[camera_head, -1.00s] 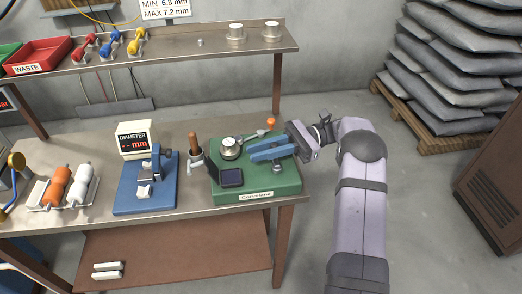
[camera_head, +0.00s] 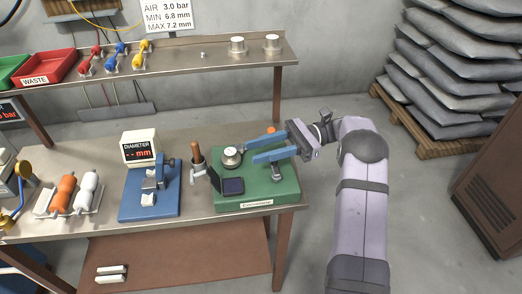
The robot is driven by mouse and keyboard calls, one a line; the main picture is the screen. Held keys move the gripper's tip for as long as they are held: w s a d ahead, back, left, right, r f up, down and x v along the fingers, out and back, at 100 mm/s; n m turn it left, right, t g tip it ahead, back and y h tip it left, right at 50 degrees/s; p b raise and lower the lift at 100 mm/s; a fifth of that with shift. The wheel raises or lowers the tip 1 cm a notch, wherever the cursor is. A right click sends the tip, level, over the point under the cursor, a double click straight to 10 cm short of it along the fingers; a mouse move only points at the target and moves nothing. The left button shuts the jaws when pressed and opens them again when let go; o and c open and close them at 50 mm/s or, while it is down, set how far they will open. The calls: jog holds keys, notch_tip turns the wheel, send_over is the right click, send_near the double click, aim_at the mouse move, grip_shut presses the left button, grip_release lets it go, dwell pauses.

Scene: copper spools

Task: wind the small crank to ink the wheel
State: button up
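The green machine (camera_head: 285,191) stands at the table's right end, with a silver round part (camera_head: 231,157) and a dark square pad (camera_head: 232,186) on it. The small crank's orange knob (camera_head: 271,130) shows just behind my upper finger; most of its arm is hidden. My gripper (camera_head: 252,150) reaches in from the right over the machine. Its two blue fingers are apart, with green showing between them, and it holds nothing. The fingertips are close to the silver round part; I cannot tell if they touch it.
A wooden-handled tool (camera_head: 196,155) stands in a holder left of the machine. Further left are the blue diameter gauge (camera_head: 150,205) and a rack with orange and white spools (camera_head: 68,190). A shelf (camera_head: 170,65) runs behind. Free floor lies right of the table.

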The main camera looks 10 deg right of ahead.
notch_tip(320, 180, up, 6)
jog(key=p, duration=0.5)
jog(key=shift+f, duration=0.1)
